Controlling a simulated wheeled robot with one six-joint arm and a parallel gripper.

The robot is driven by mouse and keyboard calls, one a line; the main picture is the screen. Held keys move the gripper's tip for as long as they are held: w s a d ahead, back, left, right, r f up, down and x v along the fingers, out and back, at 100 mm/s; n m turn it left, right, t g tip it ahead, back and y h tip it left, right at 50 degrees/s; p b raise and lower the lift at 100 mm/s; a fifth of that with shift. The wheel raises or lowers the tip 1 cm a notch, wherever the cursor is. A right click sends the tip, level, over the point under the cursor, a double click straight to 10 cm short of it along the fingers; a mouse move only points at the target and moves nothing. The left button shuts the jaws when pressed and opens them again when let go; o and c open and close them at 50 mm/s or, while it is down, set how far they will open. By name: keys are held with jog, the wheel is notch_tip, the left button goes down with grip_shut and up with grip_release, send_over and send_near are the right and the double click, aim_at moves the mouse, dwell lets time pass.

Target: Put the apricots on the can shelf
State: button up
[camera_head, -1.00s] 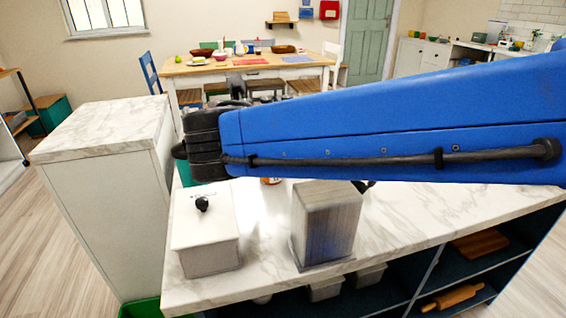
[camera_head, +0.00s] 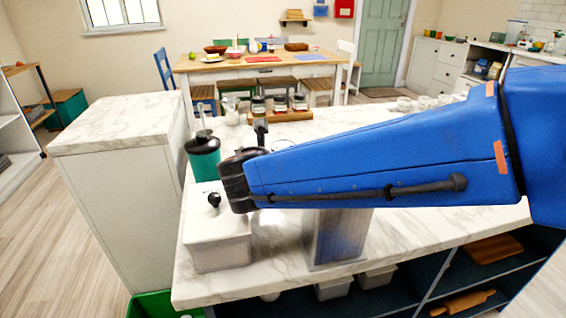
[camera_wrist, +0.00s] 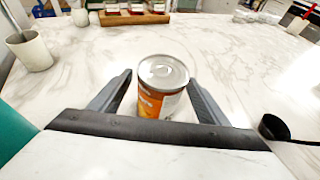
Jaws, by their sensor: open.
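A can with an orange label and silver lid (camera_wrist: 163,72) stands upright on the marble counter (camera_wrist: 240,60) in the wrist view. I take it for the apricots; its label is too small to read. My gripper (camera_wrist: 160,80) is open, one finger on each side of the can. I cannot tell whether either finger touches it. In the head view my arm crosses the counter and hides the can. The can shelf is not identifiable in these views.
A white lidded box (camera_head: 217,245), a teal canister (camera_head: 203,160) and a grey block (camera_head: 337,240) stand near my arm. Jars (camera_head: 280,104) sit on a board behind. A pale mug (camera_wrist: 30,50) is left of the can, a dark round item (camera_wrist: 274,127) right.

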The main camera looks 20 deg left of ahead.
jog(key=x, duration=0.3)
jog(key=shift+w+f, duration=0.1)
jog(key=shift+w, duration=0.15)
jog(key=shift+c, duration=0.4)
jog(key=c, duration=1.4)
